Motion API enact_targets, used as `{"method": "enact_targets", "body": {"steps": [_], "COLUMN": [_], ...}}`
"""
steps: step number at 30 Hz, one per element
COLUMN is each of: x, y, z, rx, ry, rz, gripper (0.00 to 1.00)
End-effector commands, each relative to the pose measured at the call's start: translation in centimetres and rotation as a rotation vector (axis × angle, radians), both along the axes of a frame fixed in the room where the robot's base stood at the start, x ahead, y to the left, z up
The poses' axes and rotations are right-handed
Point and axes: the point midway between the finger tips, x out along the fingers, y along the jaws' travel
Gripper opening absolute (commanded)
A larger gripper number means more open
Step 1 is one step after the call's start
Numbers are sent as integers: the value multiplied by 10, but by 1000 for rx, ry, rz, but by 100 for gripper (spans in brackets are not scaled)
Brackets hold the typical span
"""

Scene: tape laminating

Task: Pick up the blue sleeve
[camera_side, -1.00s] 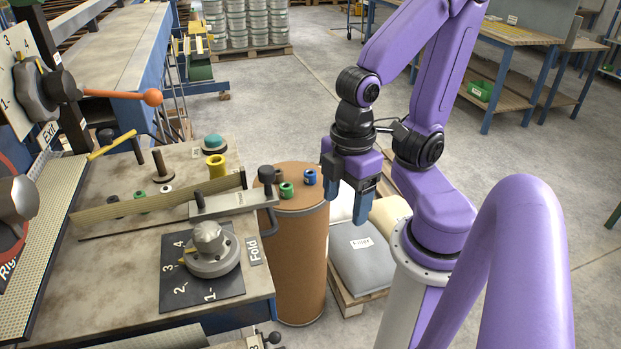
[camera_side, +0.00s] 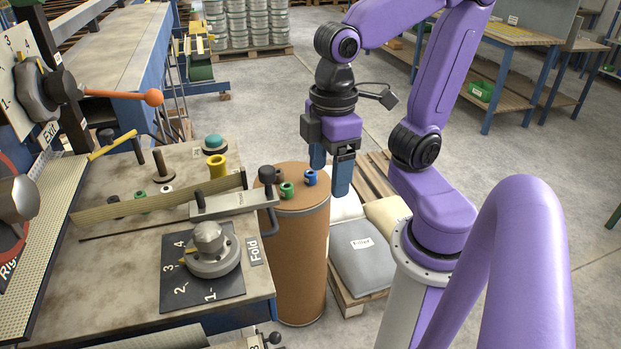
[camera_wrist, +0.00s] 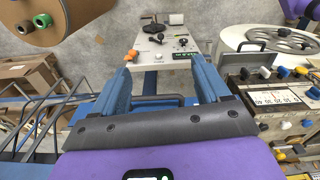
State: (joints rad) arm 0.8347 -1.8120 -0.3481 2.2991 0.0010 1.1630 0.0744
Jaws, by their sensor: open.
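The blue sleeve (camera_side: 310,178) stands on top of the brown drum (camera_side: 299,255) in the side view, near the drum's right rim. A green sleeve (camera_side: 287,190) stands left of it, and a dark brown one (camera_side: 278,176) is behind the green. My gripper (camera_side: 330,180) is open, pointing down just right of the blue sleeve, with nothing between its fingers. One finger overlaps the sleeve's edge in the picture; I cannot tell whether they touch. In the wrist view, my open fingers (camera_wrist: 163,80) frame other equipment. A green sleeve (camera_wrist: 42,20) shows at top left; I cannot see the blue one there.
The workbench (camera_side: 130,260) with a Fold dial (camera_side: 211,250) and a clamp bar with a dark handle stands left of the drum, the handle close to the sleeves. Grey and cream sacks (camera_side: 360,255) lie on a pallet right of the drum.

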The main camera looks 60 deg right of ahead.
Motion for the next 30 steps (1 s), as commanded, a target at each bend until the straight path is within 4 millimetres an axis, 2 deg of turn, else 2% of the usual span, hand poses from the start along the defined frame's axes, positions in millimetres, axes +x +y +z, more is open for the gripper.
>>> {"method": "enact_targets", "body": {"steps": [8, 14, 20, 23, 30], "x": [70, 133, 190, 214, 255], "y": [-6, -31, -78, -108, -199], "z": [11, 17, 19, 18, 14], "rx": [-3, -3, -3, -3, -1], "ry": [5, 11, 15, 18, 24], "rz": [-376, -713, -1050, -1218, -1622], "gripper": [75, 75, 75, 75, 75]}}
